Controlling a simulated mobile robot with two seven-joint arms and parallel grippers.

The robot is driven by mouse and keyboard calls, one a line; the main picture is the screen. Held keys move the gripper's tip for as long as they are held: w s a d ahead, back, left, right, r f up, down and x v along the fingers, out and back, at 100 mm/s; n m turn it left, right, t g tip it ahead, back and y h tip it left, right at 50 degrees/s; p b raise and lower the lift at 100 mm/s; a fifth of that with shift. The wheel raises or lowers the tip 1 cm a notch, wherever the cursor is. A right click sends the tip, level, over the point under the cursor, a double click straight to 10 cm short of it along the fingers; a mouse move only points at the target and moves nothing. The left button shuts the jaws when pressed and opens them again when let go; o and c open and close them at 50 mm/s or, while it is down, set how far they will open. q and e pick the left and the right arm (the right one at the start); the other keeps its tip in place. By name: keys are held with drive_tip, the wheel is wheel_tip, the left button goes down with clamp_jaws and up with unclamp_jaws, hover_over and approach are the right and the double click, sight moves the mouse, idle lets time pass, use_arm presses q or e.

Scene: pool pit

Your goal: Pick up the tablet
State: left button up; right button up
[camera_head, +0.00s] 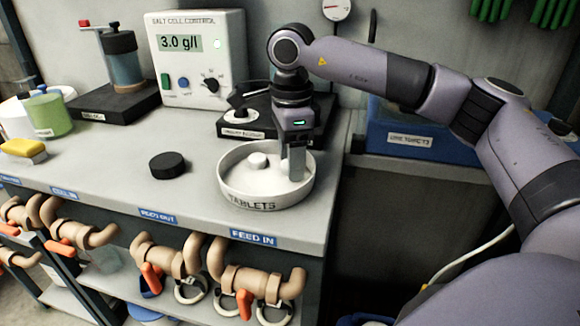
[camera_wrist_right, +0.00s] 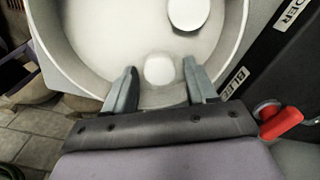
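A round white dish (camera_head: 297,196) labelled TABLETS stands near the bench's front right corner. A thick round white piece (camera_head: 258,160) lies in it, and it also shows at the top of the right wrist view (camera_wrist_right: 189,13). A smaller round white tablet (camera_wrist_right: 159,70) lies on the dish floor in that view. My right gripper (camera_head: 292,178) points down into the dish. In the wrist view its fingers (camera_wrist_right: 160,85) are apart, one on each side of the smaller tablet, with gaps. In the head view the fingers hide this tablet. My left gripper is out of view.
A black bleeder stand (camera_head: 235,128) is close behind the dish; a red handle (camera_wrist_right: 282,120) shows beside the gripper. A black puck (camera_head: 167,165) lies left on the bench (camera_head: 120,180). The salt cell control box (camera_head: 195,60) stands behind. A blue crate (camera_head: 410,140) is right.

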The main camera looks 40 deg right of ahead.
drive_tip(key=c, duration=0.7)
drive_tip(key=shift+c, duration=0.2)
